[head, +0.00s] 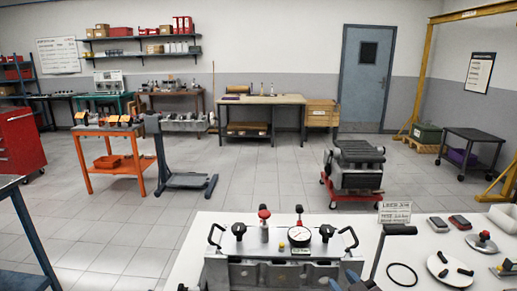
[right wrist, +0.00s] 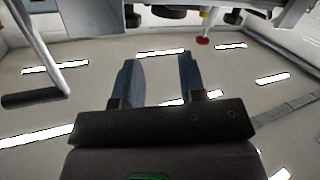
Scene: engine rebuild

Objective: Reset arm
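My right gripper (right wrist: 162,76) shows in the right wrist view with its two dark blue fingers apart and nothing between them. In the head view, blue parts of the right gripper (head: 346,282) show at the bottom edge, in front of the white table (head: 205,240), at the right end of a grey metal engine part (head: 270,272). Most of it is cut off by the frame there. My left gripper is in neither view.
A dial gauge (head: 299,236) and black handles stand at the engine part. A black-handled rod (head: 398,230) rises close right of my right gripper. A black ring (head: 402,275) and a round white plate (head: 450,269) lie farther right. Open floor lies beyond the table.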

